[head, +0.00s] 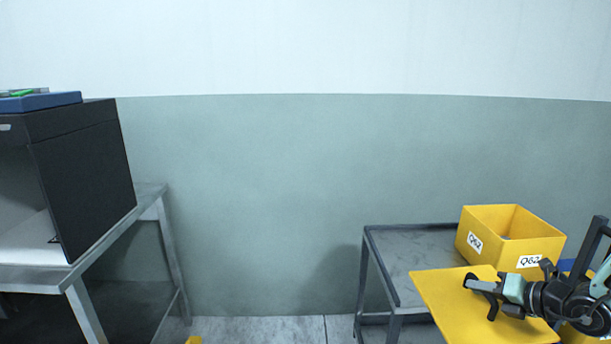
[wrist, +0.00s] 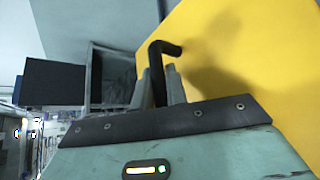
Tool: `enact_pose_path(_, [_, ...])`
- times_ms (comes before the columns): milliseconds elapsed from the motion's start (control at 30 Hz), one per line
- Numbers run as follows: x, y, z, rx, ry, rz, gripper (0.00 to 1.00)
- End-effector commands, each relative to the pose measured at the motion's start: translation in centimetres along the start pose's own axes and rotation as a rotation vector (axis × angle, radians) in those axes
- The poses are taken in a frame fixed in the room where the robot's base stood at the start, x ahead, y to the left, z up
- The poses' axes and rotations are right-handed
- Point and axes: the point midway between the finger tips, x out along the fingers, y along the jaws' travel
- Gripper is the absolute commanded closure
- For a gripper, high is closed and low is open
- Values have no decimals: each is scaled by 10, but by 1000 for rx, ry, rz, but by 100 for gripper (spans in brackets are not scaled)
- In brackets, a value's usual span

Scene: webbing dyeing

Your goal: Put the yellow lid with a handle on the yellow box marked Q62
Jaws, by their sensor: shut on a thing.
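The yellow box marked Q62 (head: 490,255) stands open-topped on the grey cart (head: 415,285) at the right of the head view, with a Q62 label on two sides. The yellow lid (head: 448,303) is held in front of the box, nearer to me and lower in the picture. My gripper (head: 490,292) is shut on the lid's dark handle. In the wrist view the dark handle (wrist: 162,62) sits between my fingers (wrist: 160,85), and the lid (wrist: 245,60) fills the upper right. The lid is apart from the box opening.
A steel table (head: 150,195) at the left bears a black open-fronted case (head: 85,175) with a blue item (head: 40,102) on it. More yellow things show partly behind my arm at the lower right. The cart's left top is bare.

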Motion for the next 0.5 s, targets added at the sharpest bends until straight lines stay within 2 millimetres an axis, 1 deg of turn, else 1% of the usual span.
enact_pose_path(67, [0,0,1,-1,-1,1,100])
enact_pose_path(333, [12,6,-37,18,-9,18,100])
enact_pose_path(500, [18,9,-66,27,-17,17,100])
